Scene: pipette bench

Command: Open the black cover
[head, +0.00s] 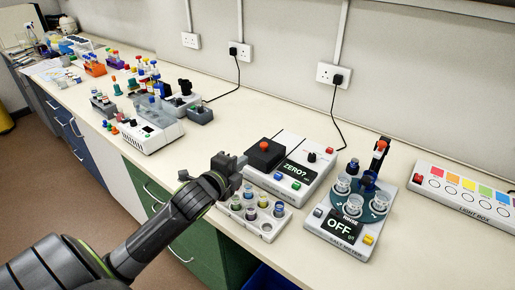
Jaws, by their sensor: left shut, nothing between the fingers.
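The black cover (265,155) is a dark square block with a small red knob on top. It sits at the left end of the white device (311,151) whose screen reads "ZERO?", and it looks shut. My left gripper (239,163) is shut and empty. It is just left of the black cover, near the device's left side and above the bench's front part. I cannot tell whether it touches the device. My right gripper is not in view.
A white rack of small vials (267,227) stands in front of the device, close to my left gripper. A salt meter reading "OFF" (340,228) is at right, with a light box (468,207) beyond. Other racks and instruments crowd the bench at left. A cable runs behind.

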